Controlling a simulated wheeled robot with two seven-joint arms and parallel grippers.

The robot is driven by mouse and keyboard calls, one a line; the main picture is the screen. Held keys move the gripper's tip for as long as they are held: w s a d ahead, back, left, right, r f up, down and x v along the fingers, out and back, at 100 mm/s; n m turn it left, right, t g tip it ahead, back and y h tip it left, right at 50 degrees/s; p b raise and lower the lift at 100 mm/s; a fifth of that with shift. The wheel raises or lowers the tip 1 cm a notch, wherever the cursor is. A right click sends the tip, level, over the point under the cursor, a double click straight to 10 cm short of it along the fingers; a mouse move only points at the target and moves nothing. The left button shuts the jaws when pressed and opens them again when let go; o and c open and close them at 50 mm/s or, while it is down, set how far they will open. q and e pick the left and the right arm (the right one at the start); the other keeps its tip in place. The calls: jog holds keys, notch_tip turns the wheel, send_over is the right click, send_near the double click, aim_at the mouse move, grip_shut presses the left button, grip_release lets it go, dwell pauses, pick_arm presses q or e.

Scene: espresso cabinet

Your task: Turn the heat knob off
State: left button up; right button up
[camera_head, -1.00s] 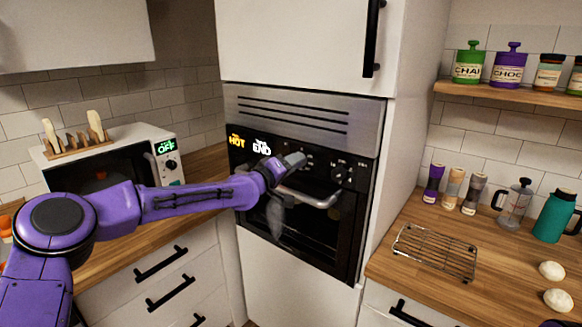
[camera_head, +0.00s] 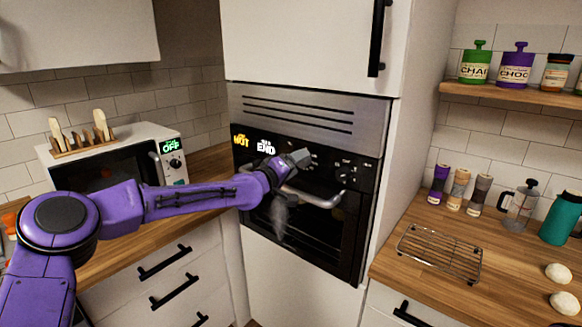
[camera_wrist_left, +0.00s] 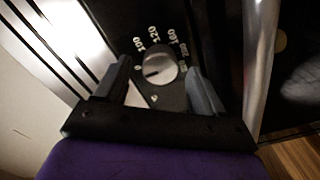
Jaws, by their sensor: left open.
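The heat knob (camera_wrist_left: 160,69) is a round silver dial on the black oven panel, ringed by white numbers such as 120 and 160. A mark shows at its lower left side, but I cannot tell its exact setting. My left gripper (camera_head: 299,159) is at the oven's control panel and hides part of it in the head view. In the left wrist view its two fingers (camera_wrist_left: 160,82) are apart, one on each side of the knob. I cannot tell whether they touch it. My right gripper is out of view.
The oven (camera_head: 310,105) shows lit HOT and END signs, and a handle bar (camera_head: 312,198) runs below the panel. Another dial (camera_head: 343,172) sits right of my gripper. A microwave (camera_head: 140,150) reading OFF stands left. A wire rack (camera_head: 438,254) lies on the right counter.

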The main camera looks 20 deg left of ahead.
pick_arm(q)
jog(key=b+v, duration=0.3)
jog(key=v, duration=0.7)
jog(key=shift+s, duration=0.15)
jog(key=shift+a+r, duration=0.1)
jog(key=shift+a, duration=0.05)
jog(key=s+d+f+n+g+y, duration=0.15)
jog(key=s+f, duration=0.35)
jog(key=f, duration=0.6)
jog(key=s+d+f+n+g+y, duration=0.1)
jog(key=s+f+g+y, duration=0.2)
jog(key=f, duration=0.8)
jog(key=s+d+f+n+g+y, duration=0.1)
jog(key=s+f+y, duration=0.1)
jog(key=s+f, duration=0.65)
jog(key=s+a+f+m+g+y, duration=0.1)
jog(key=s+a+f+m+g, duration=0.1)
jog(key=s+f, duration=0.8)
jog(key=s+a+f+m+g+y, duration=0.2)
jog(key=s+a+f+g, duration=0.3)
jog(key=s+f, duration=0.5)
jog(key=s+g, duration=0.1)
jog(key=s, duration=0.7)
jog(key=shift+s+a, duration=0.2)
